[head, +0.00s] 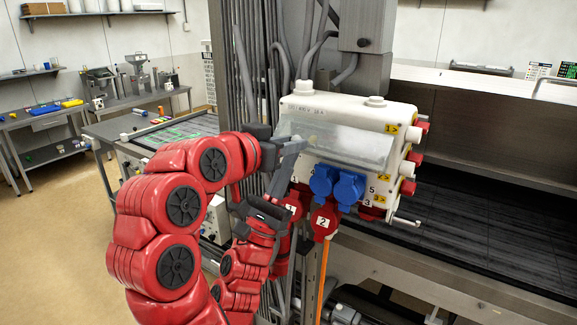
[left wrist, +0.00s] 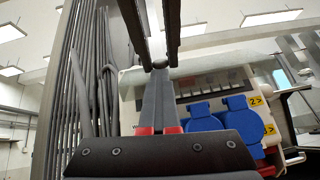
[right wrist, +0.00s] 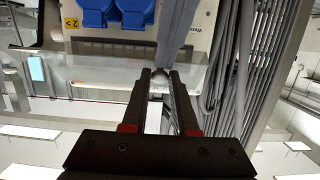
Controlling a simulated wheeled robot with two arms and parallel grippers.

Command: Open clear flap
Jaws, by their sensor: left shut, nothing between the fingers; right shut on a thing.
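The clear flap (head: 345,148) is on the front of the white socket box (head: 400,135) and stands tilted outward. In the left wrist view the flap (left wrist: 225,58) is above a row of dark breakers. My right gripper (head: 290,146) comes in at the flap's left edge. Its black fingers (right wrist: 160,74) are shut on this edge, with a small round end showing between them. My left gripper (head: 290,163) reaches up from below; its grey fingers (left wrist: 157,95) are shut and empty, with the tips close to the right fingers. Whether the two grippers touch is unclear.
Blue sockets (head: 337,185) and a red numbered plug (head: 324,220) project below the flap. Grey cables and pipes (head: 262,60) run close on the left. A dark machine bed (head: 480,210) lies at the right. Floor is open at the far left.

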